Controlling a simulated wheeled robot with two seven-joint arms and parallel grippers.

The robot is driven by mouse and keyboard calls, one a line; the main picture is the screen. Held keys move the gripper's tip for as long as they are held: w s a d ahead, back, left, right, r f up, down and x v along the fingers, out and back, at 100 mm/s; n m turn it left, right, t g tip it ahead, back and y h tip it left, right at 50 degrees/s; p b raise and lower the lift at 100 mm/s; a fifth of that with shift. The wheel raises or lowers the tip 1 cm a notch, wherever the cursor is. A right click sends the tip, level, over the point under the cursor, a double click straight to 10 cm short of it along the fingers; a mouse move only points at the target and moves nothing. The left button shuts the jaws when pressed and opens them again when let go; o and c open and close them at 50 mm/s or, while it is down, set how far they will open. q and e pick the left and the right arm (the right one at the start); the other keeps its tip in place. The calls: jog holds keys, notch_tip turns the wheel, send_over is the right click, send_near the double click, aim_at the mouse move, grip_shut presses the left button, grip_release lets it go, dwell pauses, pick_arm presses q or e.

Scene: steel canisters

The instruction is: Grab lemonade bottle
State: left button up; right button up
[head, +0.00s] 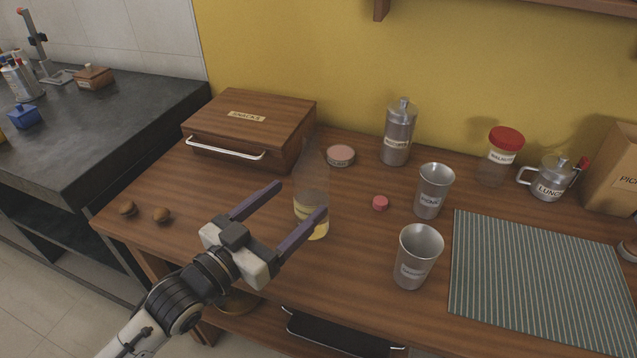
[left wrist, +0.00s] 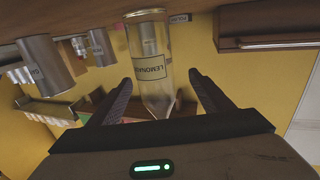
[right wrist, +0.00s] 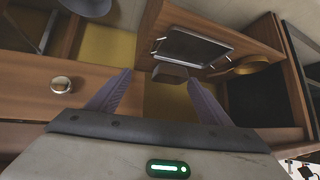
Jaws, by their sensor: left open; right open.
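The lemonade bottle (head: 311,187) is clear glass with pale yellow liquid low in it, upright on the wooden table. My left gripper (head: 298,200) is open in the head view, its purple-grey fingers reaching toward the bottle, with the near finger passing in front of its lower part. In the left wrist view the bottle (left wrist: 151,62) appears upside down with its LEMONADE label, ahead of and between the open fingers (left wrist: 160,85). No grip on it shows. My right gripper (right wrist: 162,80) is open and empty in the right wrist view, facing wooden furniture; it is not in the head view.
A wooden box (head: 250,125) with a metal handle stands behind left of the bottle. A striped mat (head: 540,285) lies right. Two walnuts (head: 161,215) lie left.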

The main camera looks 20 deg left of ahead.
aim_at(297, 201)
pick_arm(q)
jog(key=x, duration=0.3)
jog(key=shift+w+d+r, duration=0.1)
jog(key=shift+w+d, duration=0.1)
jog(key=shift+d, duration=0.05)
jog(key=x, duration=0.5)
jog(key=shift+d+b, duration=0.35)
pick_arm(e)
jog(key=shift+s+f, duration=0.6)
jog(key=shift+s, duration=0.1)
pick_arm(q)
jog(key=shift+r, duration=0.1)
jog(key=c, duration=1.3)
